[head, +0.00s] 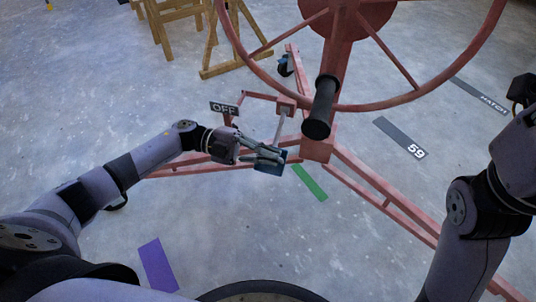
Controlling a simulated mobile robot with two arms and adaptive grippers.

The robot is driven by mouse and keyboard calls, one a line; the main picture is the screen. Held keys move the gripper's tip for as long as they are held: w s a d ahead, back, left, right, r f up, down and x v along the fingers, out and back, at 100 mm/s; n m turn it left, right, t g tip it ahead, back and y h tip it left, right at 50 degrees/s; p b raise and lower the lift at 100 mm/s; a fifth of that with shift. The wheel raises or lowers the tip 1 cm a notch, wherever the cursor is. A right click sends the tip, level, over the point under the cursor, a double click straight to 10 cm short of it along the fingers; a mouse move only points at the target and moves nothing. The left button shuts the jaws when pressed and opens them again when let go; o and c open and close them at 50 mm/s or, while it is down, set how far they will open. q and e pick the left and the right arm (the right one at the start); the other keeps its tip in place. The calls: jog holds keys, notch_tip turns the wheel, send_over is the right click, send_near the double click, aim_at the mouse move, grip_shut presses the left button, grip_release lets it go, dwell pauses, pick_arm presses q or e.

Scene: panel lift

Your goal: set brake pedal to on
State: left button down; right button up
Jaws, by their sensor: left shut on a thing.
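The brake pedal (270,167) is a small dark blue plate at the end of a thin grey lever (279,128) low on the red panel lift (318,147). An "OFF" sign (223,108) stands just behind and left of it. My left gripper (268,155) reaches in from the left and is shut on the brake pedal. Its fingers cover part of the plate.
The lift's large red wheel (397,100) with a black handle (320,108) hangs above right of the pedal. Red legs (385,195) spread across the floor. Wooden sawhorses (222,70) stand at the back. The floor at front centre is clear.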

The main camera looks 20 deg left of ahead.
pick_arm(q)
jog(key=c, duration=1.9)
grip_release()
jog(key=shift+o, duration=0.9)
jog(key=shift+w, duration=0.1)
jog(key=a, duration=1.2)
